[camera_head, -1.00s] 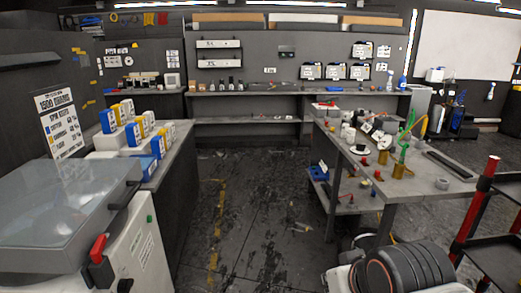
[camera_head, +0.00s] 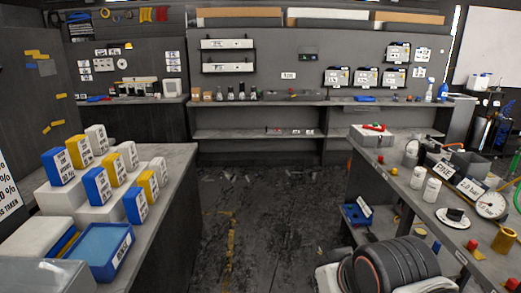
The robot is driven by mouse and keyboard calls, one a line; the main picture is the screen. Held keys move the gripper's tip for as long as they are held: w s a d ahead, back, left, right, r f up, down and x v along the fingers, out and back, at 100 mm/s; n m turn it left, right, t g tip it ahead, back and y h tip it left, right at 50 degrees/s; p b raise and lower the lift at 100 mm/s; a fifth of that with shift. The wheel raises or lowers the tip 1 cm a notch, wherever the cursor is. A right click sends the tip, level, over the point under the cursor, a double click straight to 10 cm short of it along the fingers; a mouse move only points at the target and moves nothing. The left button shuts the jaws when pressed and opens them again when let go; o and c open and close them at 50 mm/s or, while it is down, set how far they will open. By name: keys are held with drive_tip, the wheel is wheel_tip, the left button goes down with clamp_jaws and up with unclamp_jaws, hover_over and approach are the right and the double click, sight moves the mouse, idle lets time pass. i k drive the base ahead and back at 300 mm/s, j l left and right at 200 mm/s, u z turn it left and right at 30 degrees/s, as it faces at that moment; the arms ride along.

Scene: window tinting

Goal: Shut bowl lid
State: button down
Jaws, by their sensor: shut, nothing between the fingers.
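The far edge of a clear grey cover (camera_head: 42,276), which looks like the bowl lid, shows at the bottom left corner. Most of it, and the machine under it, are cut off by the frame. I cannot tell from this strip whether it is shut or raised. My gripper is not in view. A dark ringed part of my own arm shows at the bottom right.
The left bench (camera_head: 178,165) carries blue, yellow and white boxes (camera_head: 107,198) and a blue tray (camera_head: 98,250). The right bench (camera_head: 400,200) holds white jars (camera_head: 432,190) and a round gauge (camera_head: 491,205). The dark floor (camera_head: 265,220) between them is clear apart from small scraps.

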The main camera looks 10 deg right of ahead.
sight(436, 149)
drive_tip(key=i+z, duration=0.2)
drive_tip(key=i, duration=0.4)
drive_tip(key=i+z, duration=0.2)
drive_tip(key=i, duration=0.4)
drive_tip(key=i+j+z, duration=0.2)
drive_tip(key=i, duration=0.4)
